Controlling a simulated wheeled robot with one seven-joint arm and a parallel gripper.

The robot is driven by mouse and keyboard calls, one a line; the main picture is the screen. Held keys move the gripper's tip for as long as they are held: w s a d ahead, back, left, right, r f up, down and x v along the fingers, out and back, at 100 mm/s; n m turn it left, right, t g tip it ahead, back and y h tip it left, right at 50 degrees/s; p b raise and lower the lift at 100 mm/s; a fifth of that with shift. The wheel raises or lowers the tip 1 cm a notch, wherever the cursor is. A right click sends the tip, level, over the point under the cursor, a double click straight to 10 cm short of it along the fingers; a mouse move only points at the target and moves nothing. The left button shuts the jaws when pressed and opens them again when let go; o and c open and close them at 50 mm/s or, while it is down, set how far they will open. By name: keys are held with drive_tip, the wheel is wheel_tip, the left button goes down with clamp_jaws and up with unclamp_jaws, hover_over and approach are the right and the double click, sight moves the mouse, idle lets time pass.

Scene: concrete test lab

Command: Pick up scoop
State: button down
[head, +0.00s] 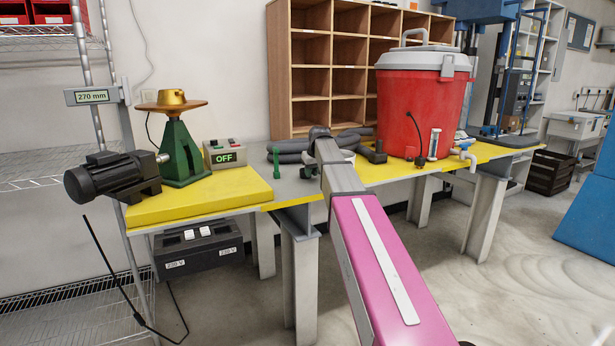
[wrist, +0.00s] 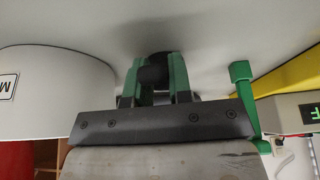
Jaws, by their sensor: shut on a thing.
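My gripper (wrist: 157,82) shows in the wrist view with its two green fingers closed on a dark, rounded piece, which I take to be part of the scoop (wrist: 153,73). Only this dark piece shows between the fingers, so the scoop's full shape cannot be made out. A grey surface lies close behind it. In the head view my arm reaches to the middle of the workbench, and its own links hide the fingers and the scoop.
The workbench (head: 210,195) carries a green stand (head: 180,155), a control box marked OFF (head: 224,153), a small green post (head: 277,163), grey hoses (head: 290,148) and a red cooler (head: 420,110) with a tap. Wooden cubbyholes (head: 330,60) stand behind. A black motor (head: 108,178) juts out left.

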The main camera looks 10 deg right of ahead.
drive_tip(key=shift+r, duration=0.45)
drive_tip(key=r, duration=0.3)
drive_tip(key=shift+s+a+r, duration=0.15)
drive_tip(key=shift+s+r, duration=0.05)
drive_tip(key=shift+r, duration=0.15)
drive_tip(key=s+a+r, duration=0.6)
drive_tip(key=s+a, duration=0.2)
drive_tip(key=shift+r, duration=0.2)
